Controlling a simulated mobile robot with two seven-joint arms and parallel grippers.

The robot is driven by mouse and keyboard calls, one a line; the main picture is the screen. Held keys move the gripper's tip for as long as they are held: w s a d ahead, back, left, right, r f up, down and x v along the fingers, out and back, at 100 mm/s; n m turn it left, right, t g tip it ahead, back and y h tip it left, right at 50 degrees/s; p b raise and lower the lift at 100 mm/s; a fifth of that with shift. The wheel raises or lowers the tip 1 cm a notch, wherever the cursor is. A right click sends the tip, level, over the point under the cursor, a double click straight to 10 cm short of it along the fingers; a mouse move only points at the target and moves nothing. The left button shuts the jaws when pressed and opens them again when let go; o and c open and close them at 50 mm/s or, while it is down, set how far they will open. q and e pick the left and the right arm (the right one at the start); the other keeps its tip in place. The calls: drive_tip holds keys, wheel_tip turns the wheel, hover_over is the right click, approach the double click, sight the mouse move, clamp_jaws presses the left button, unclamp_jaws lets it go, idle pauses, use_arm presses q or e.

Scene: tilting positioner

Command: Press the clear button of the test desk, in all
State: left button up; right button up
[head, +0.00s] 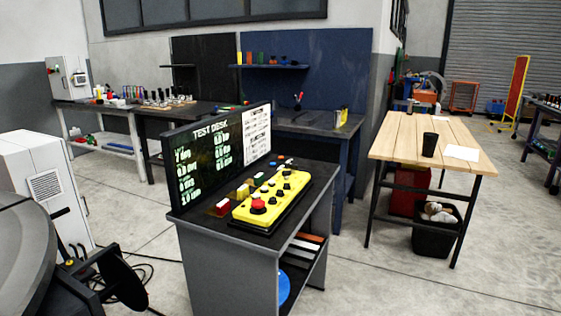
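The test desk (205,240) is a grey cabinet with a dark top, standing in the middle of the head view. A screen (205,165) headed "TEST DESK" stands along its back left edge, with green readings and a white printed sheet at its right end. A yellow control box (268,202) lies on the top in front of the screen. It carries a large red button (258,206) at its near end and several small black knobs or buttons. I cannot tell which one is the clear button; no labels are readable. Neither of my grippers is in view.
Small coloured blocks, including a red one (222,208), lie between box and screen. A wooden table (400,148) with a black cup (429,145) stands right. A dark round plate (30,250) and cables fill the lower left.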

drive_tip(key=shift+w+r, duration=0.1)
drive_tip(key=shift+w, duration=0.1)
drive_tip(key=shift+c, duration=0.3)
